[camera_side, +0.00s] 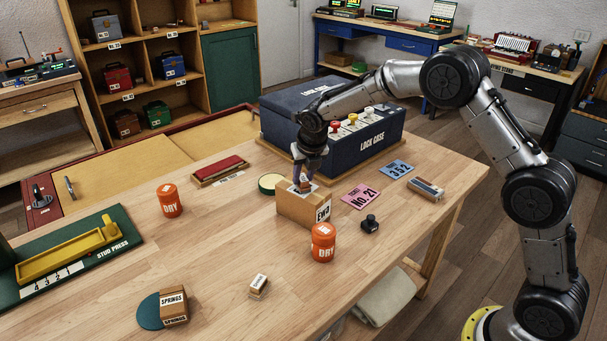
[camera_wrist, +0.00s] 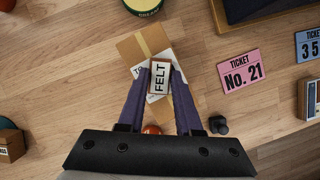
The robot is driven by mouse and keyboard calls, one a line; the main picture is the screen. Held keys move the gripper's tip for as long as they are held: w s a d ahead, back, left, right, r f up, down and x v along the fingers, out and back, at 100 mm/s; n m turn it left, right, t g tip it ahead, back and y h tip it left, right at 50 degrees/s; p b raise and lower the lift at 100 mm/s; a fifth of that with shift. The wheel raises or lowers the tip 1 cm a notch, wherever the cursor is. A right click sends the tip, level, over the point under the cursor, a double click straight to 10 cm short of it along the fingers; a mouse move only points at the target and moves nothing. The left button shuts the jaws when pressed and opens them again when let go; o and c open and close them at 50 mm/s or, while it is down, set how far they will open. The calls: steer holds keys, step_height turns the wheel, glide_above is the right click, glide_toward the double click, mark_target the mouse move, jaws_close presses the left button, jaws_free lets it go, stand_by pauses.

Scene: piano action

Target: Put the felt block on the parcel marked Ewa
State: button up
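The felt block (camera_wrist: 160,78), a small brown piece with a white FELT label, is between the two purple fingers of my gripper (camera_wrist: 161,73). The fingers appear closed on its sides. In the side view my gripper (camera_side: 304,182) points down over the cardboard parcel marked EWA (camera_side: 300,209), with the block low between the fingertips. In the wrist view the parcel (camera_wrist: 132,46) lies beneath, with tape and a partly covered white label. The block is at or just above the parcel's top; I cannot tell whether it touches.
An orange DRY jar (camera_side: 323,245) and a small black bottle (camera_side: 370,224) stand close to the parcel. A round green tin (camera_side: 269,184) is behind it. Pink (camera_side: 361,197) and blue (camera_side: 397,169) tickets lie to the right. The blue lock case (camera_side: 368,135) stands behind.

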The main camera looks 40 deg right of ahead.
steer(key=o, duration=0.3)
steer(key=s+a+r+m, duration=0.1)
steer(key=s+r+m, duration=0.7)
steer(key=s+r, duration=0.75)
steer(key=s+m, duration=0.7)
steer(key=s, duration=0.1)
steer(key=s+m+t+y, duration=0.1)
steer(key=s+m, duration=0.7)
steer(key=s+f+m, duration=0.1)
steer(key=s+m, duration=0.7)
steer(key=s, duration=0.1)
steer(key=shift+a+y, duration=0.4)
